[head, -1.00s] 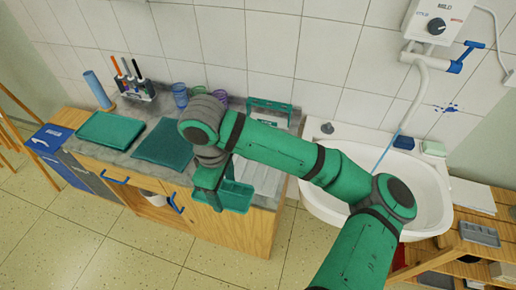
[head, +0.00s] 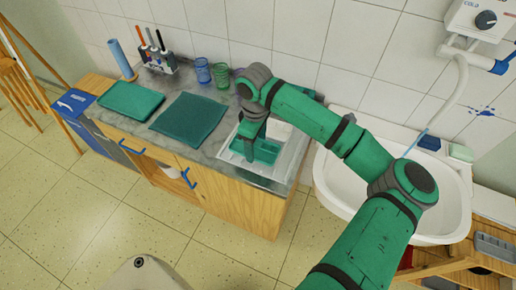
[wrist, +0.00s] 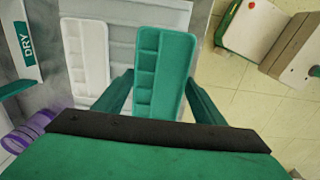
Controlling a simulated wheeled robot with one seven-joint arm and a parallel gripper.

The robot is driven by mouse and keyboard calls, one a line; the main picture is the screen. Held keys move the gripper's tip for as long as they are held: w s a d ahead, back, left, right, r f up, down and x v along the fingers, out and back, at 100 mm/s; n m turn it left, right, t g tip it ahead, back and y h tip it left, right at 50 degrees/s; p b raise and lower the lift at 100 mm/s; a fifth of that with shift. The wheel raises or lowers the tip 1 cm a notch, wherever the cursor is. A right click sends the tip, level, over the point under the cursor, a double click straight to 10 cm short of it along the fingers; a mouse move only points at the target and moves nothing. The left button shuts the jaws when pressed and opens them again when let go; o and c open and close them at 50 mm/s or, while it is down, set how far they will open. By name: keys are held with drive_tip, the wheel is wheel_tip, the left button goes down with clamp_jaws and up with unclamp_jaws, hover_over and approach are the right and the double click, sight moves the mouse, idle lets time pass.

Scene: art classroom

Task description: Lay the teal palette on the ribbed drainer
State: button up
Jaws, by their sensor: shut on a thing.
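The teal palette (head: 266,151), with a row of small wells and longer troughs, is in my gripper (head: 251,148). In the wrist view my gripper (wrist: 160,100) has one finger at each long side of the palette (wrist: 171,45) and is shut on it. The pale ribbed drainer (wrist: 126,58) is beneath the palette; in the head view the drainer (head: 290,160) lies on the counter left of the sink. I cannot tell whether the palette touches it. Part of the drainer is hidden by my arm and the palette.
A white palette (wrist: 86,55) lies on the drainer, left of the teal one. A teal "DRY" sign (wrist: 27,45) stands beside the drainer. Cups (head: 203,71), a dark teal mat (head: 188,120) and a teal tray (head: 131,101) occupy the counter leftward. The sink (head: 345,190) is at right.

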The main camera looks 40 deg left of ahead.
sight(258, 145)
drive_tip(key=shift+w+a+f, duration=0.2)
drive_tip(key=shift+w+f, duration=0.15)
drive_tip(key=shift+f, duration=0.1)
drive_tip(key=shift+w+a+f, duration=0.15)
drive_tip(key=shift+w+f, duration=0.2)
drive_tip(key=shift+f, duration=0.1)
drive_tip(key=shift+w+f, duration=0.15)
drive_tip(key=shift+f, duration=0.75)
drive_tip(key=shift+w+f, duration=0.1)
drive_tip(key=shift+f, duration=0.75)
drive_tip(key=shift+f, duration=0.1)
drive_tip(key=o, duration=1.1)
drive_tip(key=shift+c, duration=0.2)
wheel_tip(258, 145, up, 11)
drive_tip(key=shift+a+f, duration=0.1)
drive_tip(key=shift+a, duration=0.05)
drive_tip(key=shift+r, duration=0.7)
